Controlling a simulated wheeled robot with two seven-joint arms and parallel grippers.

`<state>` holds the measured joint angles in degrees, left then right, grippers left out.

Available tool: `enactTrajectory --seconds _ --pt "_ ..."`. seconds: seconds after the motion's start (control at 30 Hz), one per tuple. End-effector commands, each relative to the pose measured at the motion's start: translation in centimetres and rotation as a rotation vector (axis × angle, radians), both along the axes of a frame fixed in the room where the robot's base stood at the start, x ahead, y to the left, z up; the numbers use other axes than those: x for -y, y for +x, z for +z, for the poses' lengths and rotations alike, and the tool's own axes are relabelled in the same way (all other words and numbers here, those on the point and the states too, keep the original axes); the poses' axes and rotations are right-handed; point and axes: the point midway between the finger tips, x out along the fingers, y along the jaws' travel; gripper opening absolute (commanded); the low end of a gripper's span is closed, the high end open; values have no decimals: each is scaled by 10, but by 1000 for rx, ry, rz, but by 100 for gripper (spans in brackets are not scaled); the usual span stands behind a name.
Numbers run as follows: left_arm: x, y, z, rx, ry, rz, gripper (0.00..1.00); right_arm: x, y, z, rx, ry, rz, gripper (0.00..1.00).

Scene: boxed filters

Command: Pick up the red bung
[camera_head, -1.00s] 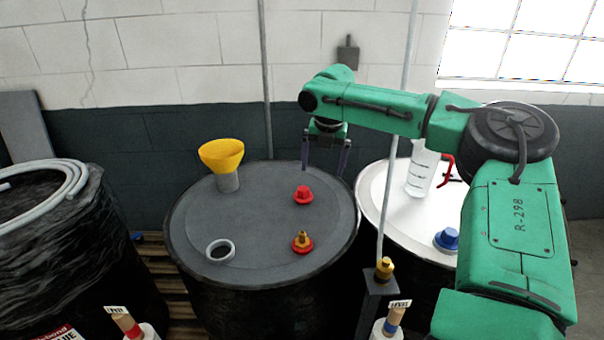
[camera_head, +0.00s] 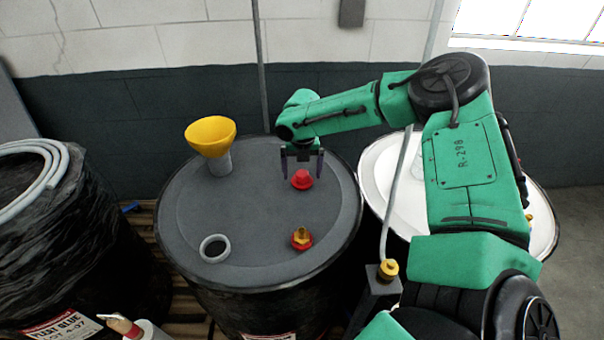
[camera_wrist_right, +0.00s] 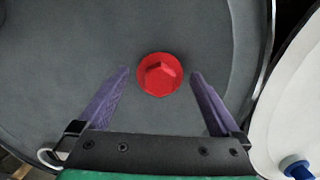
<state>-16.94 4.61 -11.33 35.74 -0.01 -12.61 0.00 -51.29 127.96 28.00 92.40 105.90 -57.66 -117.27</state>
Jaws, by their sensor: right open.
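The red bung (camera_head: 302,180) sits on the dark grey drum lid (camera_head: 250,215), toward its right side. In the right wrist view the red bung (camera_wrist_right: 160,74) lies between and slightly beyond the fingertips, with a gap on both sides. My right gripper (camera_head: 302,175) is above and just behind the bung in the head view. Its purple fingers are spread open and empty, and it also shows in the right wrist view (camera_wrist_right: 160,75). My left gripper is not in view.
A yellow funnel (camera_head: 211,137), a grey ring (camera_head: 214,248) and a brass fitting on a red base (camera_head: 302,239) share the lid. A white-topped drum (camera_head: 379,188) stands to the right, partly hidden by my arm. A black-wrapped drum (camera_head: 60,240) stands at left.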

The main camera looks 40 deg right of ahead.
Motion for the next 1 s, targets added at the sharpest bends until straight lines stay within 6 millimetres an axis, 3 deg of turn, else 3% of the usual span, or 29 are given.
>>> enactTrajectory --seconds 0.1,0.3,0.5,0.77,0.87,1.0 --pt "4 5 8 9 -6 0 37 2 2 -13 -1 -1 -1 100" --pt "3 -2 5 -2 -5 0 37 2 3 -16 2 0 -2 100" --pt "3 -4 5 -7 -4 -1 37 2 3 -16 2 0 -2 24" --pt "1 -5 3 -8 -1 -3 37 2 3 -13 4 0 -2 24" --pt "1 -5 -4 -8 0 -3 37 2 4 1 9 2 -2 24" --pt "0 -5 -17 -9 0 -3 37 2 4 37 11 2 -2 24"
